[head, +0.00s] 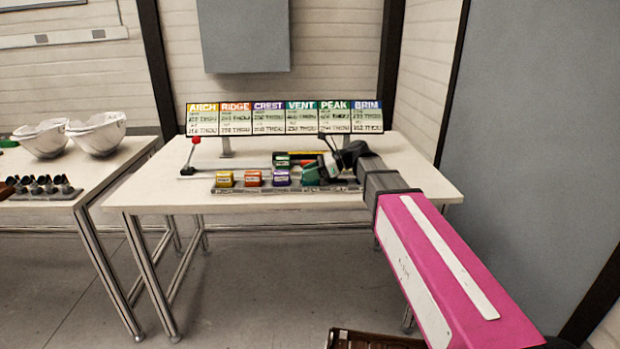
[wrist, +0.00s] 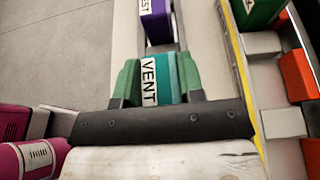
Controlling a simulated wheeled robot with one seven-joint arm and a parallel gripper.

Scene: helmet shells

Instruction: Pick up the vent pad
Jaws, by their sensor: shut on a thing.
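The vent pad (wrist: 162,78) is a teal block with a white VENT label. In the wrist view it sits between the two green fingers of my gripper (wrist: 158,72), which is shut on it. In the head view the vent pad (head: 310,175) is at the long grey tray (head: 245,190) on the table, partly hidden by my gripper (head: 322,168). I cannot tell whether it touches the tray. The purple crest pad (head: 282,177) stands just left of it, and shows at the top of the wrist view (wrist: 157,25).
An orange pad (head: 253,178) and a yellow pad (head: 225,179) sit further left in the tray. Behind are a dark-green item (head: 284,158), a red-knobbed lever (head: 193,150) and a label board (head: 284,118). The white table (head: 160,190) is clear at left. Helmet shells (head: 97,135) stand on another table.

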